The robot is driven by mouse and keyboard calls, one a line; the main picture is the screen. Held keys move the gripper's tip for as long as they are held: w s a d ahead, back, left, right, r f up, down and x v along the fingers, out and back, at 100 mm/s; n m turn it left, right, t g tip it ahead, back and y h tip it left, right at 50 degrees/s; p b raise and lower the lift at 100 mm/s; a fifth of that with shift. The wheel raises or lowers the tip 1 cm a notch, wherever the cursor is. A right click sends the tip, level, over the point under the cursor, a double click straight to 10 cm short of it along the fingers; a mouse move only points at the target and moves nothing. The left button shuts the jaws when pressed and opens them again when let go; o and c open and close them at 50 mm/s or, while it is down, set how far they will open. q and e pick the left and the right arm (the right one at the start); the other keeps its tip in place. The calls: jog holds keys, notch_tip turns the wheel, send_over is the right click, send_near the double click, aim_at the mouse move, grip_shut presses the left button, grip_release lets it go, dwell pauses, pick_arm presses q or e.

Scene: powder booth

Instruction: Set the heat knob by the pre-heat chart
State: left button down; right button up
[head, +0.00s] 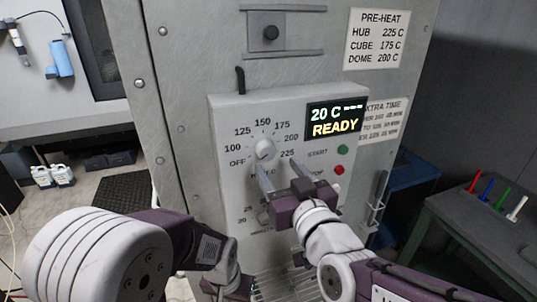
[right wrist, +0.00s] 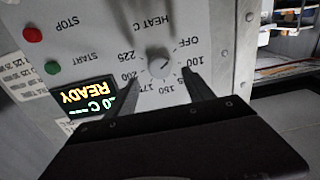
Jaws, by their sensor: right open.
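The round grey heat knob (head: 264,150) sits on the control panel (head: 226,122), inside a dial marked OFF and 100 to 225. Its mark seems to point toward OFF. The knob also shows in the right wrist view (right wrist: 160,64). My right gripper (head: 279,169) is open just in front of the panel, its fingertips close below and right of the knob in the head view. In the right wrist view the fingers straddle the knob's line without visible contact. The pre-heat chart (head: 377,38) reads HUB 225 C, CUBE 175 C, DOME 200 C. My left arm is low; its fingers are not clear.
The display (head: 336,119) reads 20 C and READY. A green START button (head: 343,149) and a red STOP button (head: 339,170) sit right of the dial. A smaller dial (head: 263,216) is below. A dark table (head: 460,222) with coloured sticks stands at the right.

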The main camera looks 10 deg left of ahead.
aim_at(268, 154)
jog(key=p+x, duration=0.1)
jog(key=x, duration=0.5)
jog(key=shift+w+a+p, duration=0.15)
jog(key=shift+w+p, duration=0.05)
jog(key=shift+p, duration=0.15)
jog(key=shift+s, duration=0.15)
jog(key=shift+c, duration=0.5)
grip_shut()
jog(key=shift+f+m+b, duration=0.2)
jog(key=shift+m+b, duration=0.5)
jog(key=shift+b, duration=0.4)
jog(key=m+b, duration=0.7)
jog(key=m, duration=0.1)
jog(key=m+b, duration=0.2)
jog(key=m, duration=0.1)
jog(key=shift+m, duration=0.3)
jog(key=m+b, duration=0.1)
jog(key=m, duration=0.3)
jog(key=shift+r+m+b, duration=0.1)
jog(key=shift+m+b, duration=0.2)
jog(key=m+b, duration=0.1)
jog(key=m, duration=0.3)
jog(key=shift+m, duration=0.3)
jog(key=m+b, duration=0.1)
jog(key=m, duration=0.4)
jog(key=shift+r+m+b, duration=0.1)
jog(key=shift+m+b, duration=0.25)
jog(key=shift+m, duration=1.95)
